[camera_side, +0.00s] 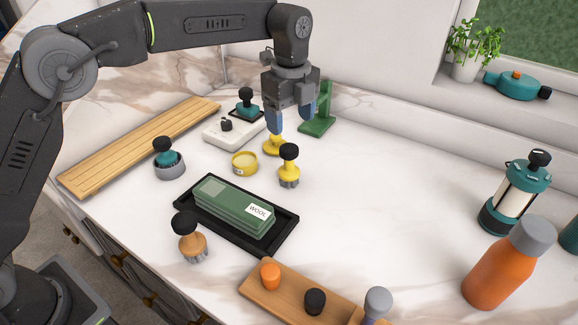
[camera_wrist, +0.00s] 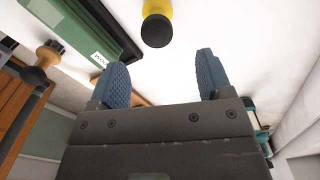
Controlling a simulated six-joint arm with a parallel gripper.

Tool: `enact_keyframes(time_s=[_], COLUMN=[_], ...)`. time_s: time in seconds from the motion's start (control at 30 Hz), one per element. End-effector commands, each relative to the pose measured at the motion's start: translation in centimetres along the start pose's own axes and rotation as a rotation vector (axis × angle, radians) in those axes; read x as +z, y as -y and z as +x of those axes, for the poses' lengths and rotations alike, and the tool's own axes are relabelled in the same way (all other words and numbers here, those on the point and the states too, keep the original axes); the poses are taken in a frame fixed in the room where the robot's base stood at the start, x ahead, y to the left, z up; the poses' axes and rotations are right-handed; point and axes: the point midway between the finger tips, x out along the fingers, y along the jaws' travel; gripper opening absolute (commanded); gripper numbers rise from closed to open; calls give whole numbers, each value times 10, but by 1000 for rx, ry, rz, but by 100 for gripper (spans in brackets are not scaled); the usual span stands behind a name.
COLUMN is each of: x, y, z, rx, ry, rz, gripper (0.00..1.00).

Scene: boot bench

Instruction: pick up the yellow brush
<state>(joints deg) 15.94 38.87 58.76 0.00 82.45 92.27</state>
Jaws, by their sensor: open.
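My gripper (camera_side: 292,124) is open with blue fingers, above the top and behind the brush in the side view. In the wrist view my gripper (camera_wrist: 160,70) has nothing between its fingers, and the knob lies beyond the fingertips.
A yellow tin (camera_side: 244,163) and another yellow item (camera_side: 273,147), partly hidden by a finger, stand close to the brush. A black tray (camera_side: 281,238) with a green wool box (camera_side: 232,208) and a wooden-handled brush (camera_side: 192,244) are nearer. The marble right of the brush is clear.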

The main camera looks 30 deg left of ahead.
Motion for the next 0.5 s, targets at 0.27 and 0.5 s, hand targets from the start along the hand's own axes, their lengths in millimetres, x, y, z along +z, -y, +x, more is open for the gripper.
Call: enact_keyframes(time_s=[0.27, 0.5], x=[1, 3], y=[0, -3], z=[43, 62], rx=[1, 2], ry=[0, 0], rz=[-3, -4], gripper=[72, 72])
